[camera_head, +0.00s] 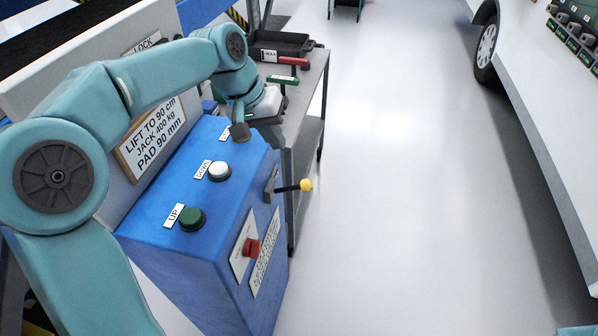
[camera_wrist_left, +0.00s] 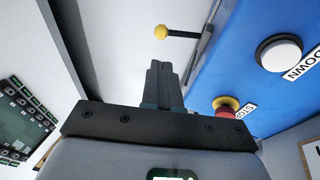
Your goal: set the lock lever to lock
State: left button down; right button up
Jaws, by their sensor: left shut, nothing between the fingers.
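The lever (camera_head: 292,187), a dark rod with a yellow ball knob, sticks out to the right from the side of the blue console (camera_head: 185,262). It also shows in the left wrist view (camera_wrist_left: 176,33), beyond the fingertips and apart from them. I cannot read a lock mark beside it. My left gripper (camera_head: 240,132) is over the far end of the console top, behind and left of the lever. In the left wrist view its fingers (camera_wrist_left: 160,66) are shut and empty. My right gripper is out of view.
The console top has a green UP button (camera_head: 192,219) and a white DOWN button (camera_head: 219,172). A red STOP button (camera_wrist_left: 228,108) shows in the wrist view near my fingers. A red knob (camera_head: 252,247) is on the console's side.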

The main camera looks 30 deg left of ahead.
pick_arm(q)
send_near(304, 183)
jog(key=x, duration=0.5)
jog(key=shift+w+f, duration=0.2)
jog(key=shift+d+f, duration=0.2)
jog(key=shift+f, duration=0.3)
jog(key=shift+w+f, duration=0.2)
